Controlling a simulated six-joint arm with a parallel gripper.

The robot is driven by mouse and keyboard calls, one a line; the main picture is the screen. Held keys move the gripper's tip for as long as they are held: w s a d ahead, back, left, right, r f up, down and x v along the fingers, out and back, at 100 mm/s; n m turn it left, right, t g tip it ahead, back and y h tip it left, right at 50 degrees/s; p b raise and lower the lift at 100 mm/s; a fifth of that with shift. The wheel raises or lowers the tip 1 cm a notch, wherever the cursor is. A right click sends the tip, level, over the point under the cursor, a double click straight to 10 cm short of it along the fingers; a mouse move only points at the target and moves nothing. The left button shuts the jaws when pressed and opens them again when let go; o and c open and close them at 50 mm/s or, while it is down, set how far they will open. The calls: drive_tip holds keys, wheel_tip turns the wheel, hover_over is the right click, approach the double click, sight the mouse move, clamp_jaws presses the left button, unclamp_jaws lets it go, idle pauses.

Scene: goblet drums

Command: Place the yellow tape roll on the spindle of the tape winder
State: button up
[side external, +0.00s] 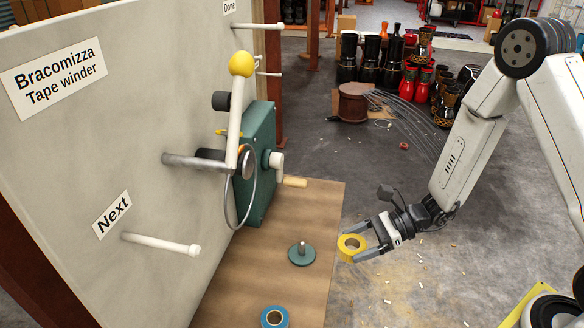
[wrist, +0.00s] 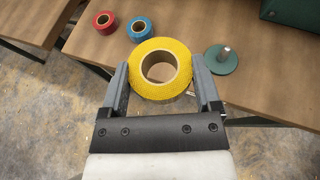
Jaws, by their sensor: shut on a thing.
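My gripper (side external: 362,246) is shut on the yellow tape roll (side external: 343,242). The wrist view shows the roll (wrist: 160,86) lying flat between both fingers of my gripper (wrist: 160,92), its hole facing the camera. The roll is held by the table's edge, in the side view to the right of a green round base with an upright metal pin (side external: 302,255). That pin and base also show in the wrist view (wrist: 222,58), right of the roll and apart from it. The green tape winder (side external: 258,165) with a yellow-knobbed lever stands at the wall panel.
A blue tape roll (side external: 274,317) lies on the wooden table (side external: 265,270). A red roll (wrist: 104,21) lies beside the blue one in the wrist view. A white peg (side external: 160,243) labelled "Next" juts from the panel. Goblet drums (side external: 372,55) stand far back.

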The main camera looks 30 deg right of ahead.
drive_tip(key=shift+w, duration=0.1)
hover_over(307, 253)
drive_tip(key=s, duration=0.1)
drive_tip(key=f, duration=0.8)
drive_tip(key=shift+s+d+f, duration=0.1)
drive_tip(key=shift+s+f, duration=0.1)
drive_tip(key=shift+w+f, duration=0.45)
drive_tip(key=shift+f, duration=0.05)
drive_tip(key=shift+f, duration=0.1)
drive_tip(key=shift+w+f, duration=0.2)
drive_tip(key=shift+f, duration=1.5)
drive_tip(key=shift+f, duration=0.2)
